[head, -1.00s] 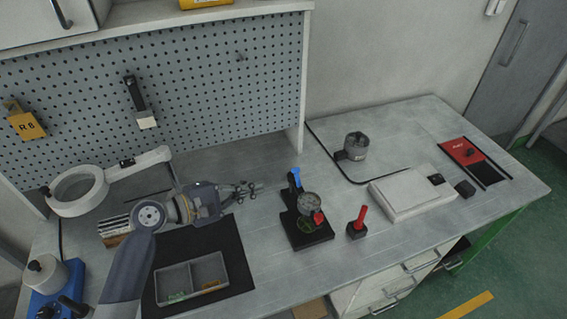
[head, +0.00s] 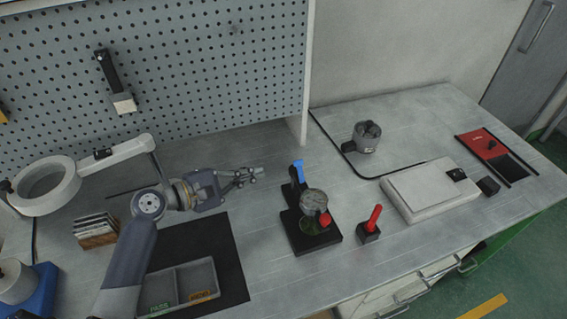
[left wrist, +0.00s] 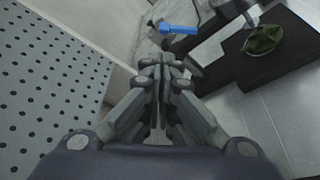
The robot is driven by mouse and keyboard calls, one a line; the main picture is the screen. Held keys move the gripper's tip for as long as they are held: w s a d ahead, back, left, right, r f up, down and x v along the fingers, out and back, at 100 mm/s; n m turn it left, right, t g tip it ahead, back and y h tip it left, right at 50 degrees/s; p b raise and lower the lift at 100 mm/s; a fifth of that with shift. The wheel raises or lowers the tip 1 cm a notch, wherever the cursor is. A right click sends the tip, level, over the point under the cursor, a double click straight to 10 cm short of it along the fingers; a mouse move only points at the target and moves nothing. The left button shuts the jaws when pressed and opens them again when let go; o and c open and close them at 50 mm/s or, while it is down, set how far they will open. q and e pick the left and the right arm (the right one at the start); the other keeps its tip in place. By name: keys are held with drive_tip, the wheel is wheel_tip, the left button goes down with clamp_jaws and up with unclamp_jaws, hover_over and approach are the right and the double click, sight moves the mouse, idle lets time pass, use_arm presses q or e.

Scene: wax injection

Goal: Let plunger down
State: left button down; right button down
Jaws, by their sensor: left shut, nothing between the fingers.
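A small press with a black base (head: 312,238) stands on the bench, with a blue lever (head: 297,172) upright at its back left. A grey round pot (head: 313,202) and a red knob (head: 325,220) sit on it. My left gripper (head: 259,171) is shut and empty, a little left of the blue lever and apart from it. In the left wrist view the shut fingertips (left wrist: 163,62) point toward the blue lever (left wrist: 179,29); a green piece (left wrist: 263,40) shows on the black press. No part is clearly recognisable as the plunger. My right gripper is not in view.
A red-handled tool (head: 374,217) stands right of the press, near a white box (head: 430,190). A metal pot (head: 365,137) is behind. A two-part tray (head: 180,285) lies on a black mat (head: 232,262) at the front left. A pegboard (head: 210,70) rises behind.

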sight(300, 171)
use_arm(q)
drive_tip(key=p+x, duration=0.1)
drive_tip(key=x, duration=0.9)
drive_tip(key=shift+p, duration=0.3)
drive_tip(key=shift+f, duration=0.1)
